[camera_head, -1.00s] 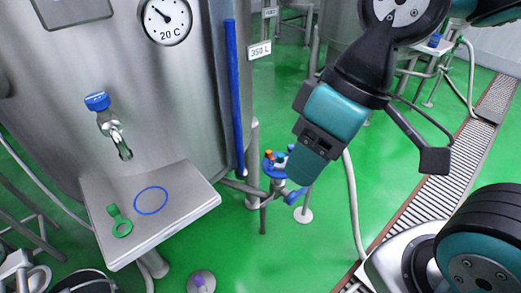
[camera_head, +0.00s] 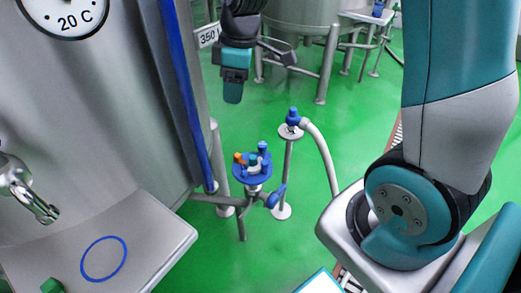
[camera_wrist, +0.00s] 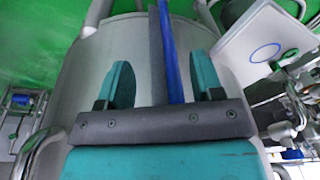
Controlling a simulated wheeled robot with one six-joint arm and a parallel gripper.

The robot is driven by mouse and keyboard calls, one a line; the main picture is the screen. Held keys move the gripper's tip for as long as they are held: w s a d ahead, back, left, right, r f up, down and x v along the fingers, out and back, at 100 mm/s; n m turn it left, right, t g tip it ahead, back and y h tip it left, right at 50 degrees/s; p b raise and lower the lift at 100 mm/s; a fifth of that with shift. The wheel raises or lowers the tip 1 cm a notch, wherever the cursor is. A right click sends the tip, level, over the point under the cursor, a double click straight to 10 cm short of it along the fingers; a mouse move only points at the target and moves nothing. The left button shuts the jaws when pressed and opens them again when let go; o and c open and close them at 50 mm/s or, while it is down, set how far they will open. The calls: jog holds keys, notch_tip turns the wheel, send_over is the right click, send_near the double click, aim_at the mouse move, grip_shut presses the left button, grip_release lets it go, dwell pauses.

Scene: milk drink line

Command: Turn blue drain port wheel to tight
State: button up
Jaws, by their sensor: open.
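In the head view a blue lever-like handle (camera_head: 276,196) sits on the pipe low beside the tank, right of a round blue disc (camera_head: 252,180) carrying small orange, blue and white pieces. A blue knob (camera_head: 293,116) tops a separate post with a white hose. I cannot tell for sure which of these is the drain port wheel. My gripper (camera_head: 232,92) hangs fingers down above and behind them, apart from all of them. In the wrist view my gripper (camera_wrist: 164,78) is open and empty. The blue strip between its fingers is on the tank beyond.
The steel tank (camera_head: 110,110) with a vertical blue strip (camera_head: 186,90) fills the left. A steel shelf (camera_head: 165,235) with a blue ring mark juts out low left. Another tank (camera_head: 305,15) stands behind. Green floor (camera_head: 340,120) is clear between.

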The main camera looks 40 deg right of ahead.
aim_at(261, 144)
jog(key=w+d+f+n+h+b, duration=0.1)
jog(key=w+d+f, duration=0.3)
jog(key=d+f, duration=0.25)
jog(key=w+d+f+n+h+b, duration=0.1)
jog(key=w+d+f+n+b, duration=0.1)
jog(key=w+d+f, duration=0.35)
jog(key=shift+g, duration=0.3)
jog(key=f, duration=0.6)
jog(key=s+f, duration=0.1)
jog(key=f, duration=0.5)
jog(key=s+f, duration=0.1)
jog(key=f, duration=0.5)
jog(key=shift+d+f+b, duration=0.15)
jog(key=shift+d+b, duration=0.05)
jog(key=shift+b, duration=0.1)
jog(key=c, duration=0.9)
